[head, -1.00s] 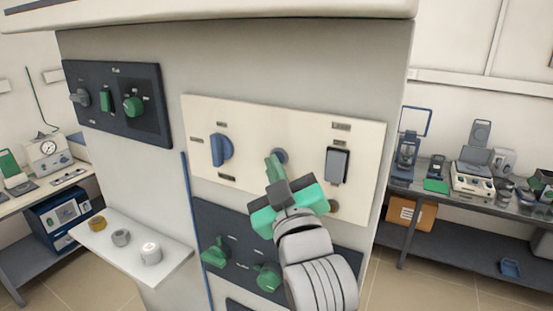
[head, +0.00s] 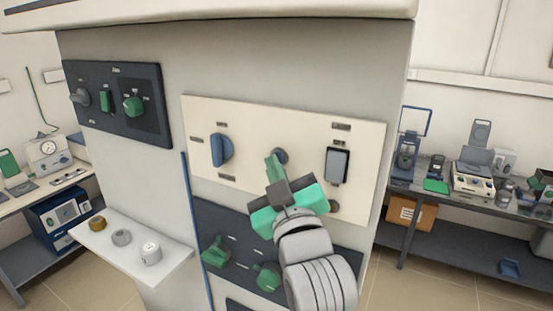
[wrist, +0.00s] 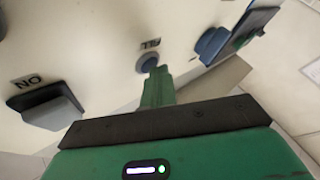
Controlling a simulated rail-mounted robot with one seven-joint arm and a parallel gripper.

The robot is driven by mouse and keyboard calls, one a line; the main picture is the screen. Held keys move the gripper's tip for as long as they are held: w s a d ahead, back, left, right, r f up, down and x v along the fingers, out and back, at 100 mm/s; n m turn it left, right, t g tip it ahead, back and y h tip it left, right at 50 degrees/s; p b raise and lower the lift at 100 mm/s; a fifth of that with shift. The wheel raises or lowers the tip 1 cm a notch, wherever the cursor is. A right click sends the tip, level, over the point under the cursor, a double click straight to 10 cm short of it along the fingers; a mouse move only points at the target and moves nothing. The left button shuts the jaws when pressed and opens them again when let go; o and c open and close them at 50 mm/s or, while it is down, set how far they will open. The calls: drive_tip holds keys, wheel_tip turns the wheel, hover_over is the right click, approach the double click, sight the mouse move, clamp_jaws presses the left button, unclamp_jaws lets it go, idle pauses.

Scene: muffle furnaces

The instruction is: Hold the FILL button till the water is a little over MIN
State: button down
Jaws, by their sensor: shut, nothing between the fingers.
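The round blue-grey button (head: 280,156) sits in the middle of the cream panel (head: 300,118). I can make out no water level or MIN mark.
On the cream panel, a blue knob (head: 221,150) is left of the button and a grey rocker switch (head: 337,165) right. A dark panel (head: 232,222) with green knobs lies below. A white shelf (head: 175,268) with small items juts out at lower left.

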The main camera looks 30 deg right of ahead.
drive_tip(key=shift+s+a, duration=0.1)
drive_tip(key=shift+a, duration=0.05)
drive_tip(key=shift+s+a, duration=0.45)
drive_tip(key=shift+a, duration=0.1)
drive_tip(key=shift+a, duration=0.1)
drive_tip(key=shift+s+a+p, duration=0.2)
drive_tip(key=shift+s+a, duration=0.55)
drive_tip(key=shift+a, duration=0.25)
drive_tip(key=shift+s+a+p, duration=0.15)
drive_tip(key=shift+s+a, duration=0.55)
drive_tip(key=shift+a, duration=0.25)
drive_tip(key=s+a+r+m+t+y+p, duration=0.3)
drive_tip(key=s+a+r+t+y+p, duration=0.1)
drive_tip(key=s+a+r, duration=1)
drive_tip(key=s+a, duration=0.2)
drive_tip(key=a, duration=0.1)
drive_tip(key=shift+r, duration=0.3)
idle(0.8)
